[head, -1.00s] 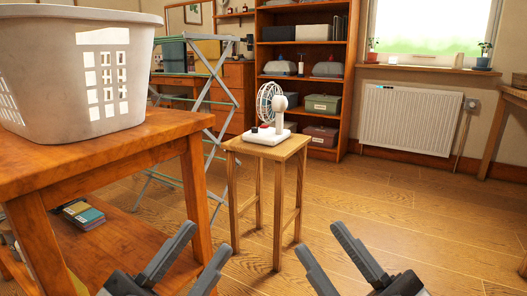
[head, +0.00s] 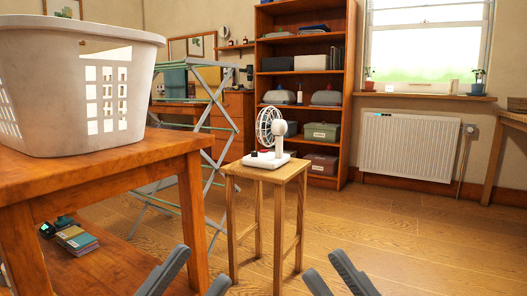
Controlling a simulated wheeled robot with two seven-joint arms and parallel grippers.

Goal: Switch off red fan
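A small white desk fan (head: 268,140) stands upright on a wooden stool (head: 289,170) in the middle of the head view. Its round caged head faces left, and its base carries a small red part and a dark knob on the left side. I see no all-red fan. My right gripper (head: 332,270) is at the bottom edge to the right, fingers apart and empty. Both grippers are partly cut off by the frame.
A wooden table (head: 150,160) with a white laundry basket (head: 75,85) stands close on the left. Behind are a folding drying rack (head: 215,120) and a bookshelf (head: 305,92). A radiator (head: 409,146) is at the back right. The floor (head: 410,235) right of the stool is clear.

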